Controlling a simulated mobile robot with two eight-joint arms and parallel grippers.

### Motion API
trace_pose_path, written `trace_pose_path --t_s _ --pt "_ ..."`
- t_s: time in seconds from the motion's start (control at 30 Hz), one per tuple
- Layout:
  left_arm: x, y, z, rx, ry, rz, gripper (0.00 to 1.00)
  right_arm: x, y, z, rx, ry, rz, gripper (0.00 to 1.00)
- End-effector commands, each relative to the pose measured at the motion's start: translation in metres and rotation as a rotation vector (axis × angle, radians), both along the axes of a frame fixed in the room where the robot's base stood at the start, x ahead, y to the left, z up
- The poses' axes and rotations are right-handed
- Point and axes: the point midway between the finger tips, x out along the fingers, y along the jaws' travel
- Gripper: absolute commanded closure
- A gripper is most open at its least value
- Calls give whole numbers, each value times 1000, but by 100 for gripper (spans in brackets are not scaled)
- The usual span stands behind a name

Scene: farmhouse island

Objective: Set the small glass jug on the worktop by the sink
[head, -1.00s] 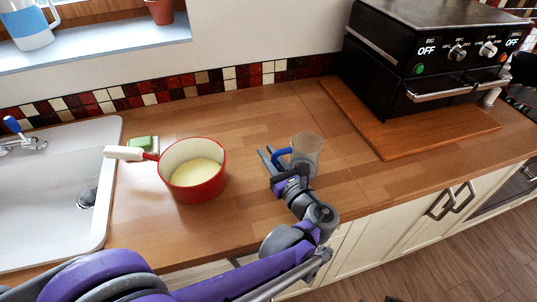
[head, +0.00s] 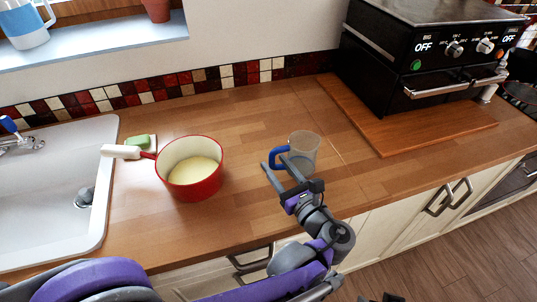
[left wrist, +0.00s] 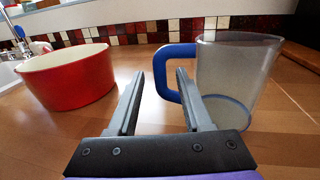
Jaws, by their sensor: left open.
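The small glass jug (head: 303,150), clear with a blue handle (head: 279,158), stands upright on the wooden worktop (head: 240,130), right of the red pan. It also shows in the left wrist view (left wrist: 235,75), at the right. My left gripper (head: 274,165) is open and empty on the handle side of the jug, towards the worktop's front edge. In the left wrist view its fingers (left wrist: 160,75) point at the handle, and the right finger covers part of it. I cannot tell whether they touch. The white sink (head: 50,195) is at the left.
A black oven (head: 400,60) on a wooden board (head: 420,135) is at the right.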

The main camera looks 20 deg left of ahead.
Motion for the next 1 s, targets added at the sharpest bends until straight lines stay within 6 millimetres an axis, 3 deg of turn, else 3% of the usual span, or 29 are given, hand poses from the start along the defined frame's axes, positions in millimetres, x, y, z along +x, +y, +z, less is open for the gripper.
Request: trace_pose_path --t_s 0.1,0.33,1.0 --pt "-18 -20 0 -1 1 -6 50 0 0 -1 0 0 0 35" --pt "-41 -42 0 1 1 -2 50 0 0 -1 0 0 0 35" --pt "-45 -45 0 1 1 1 50 0 0 -1 0 0 0 35"
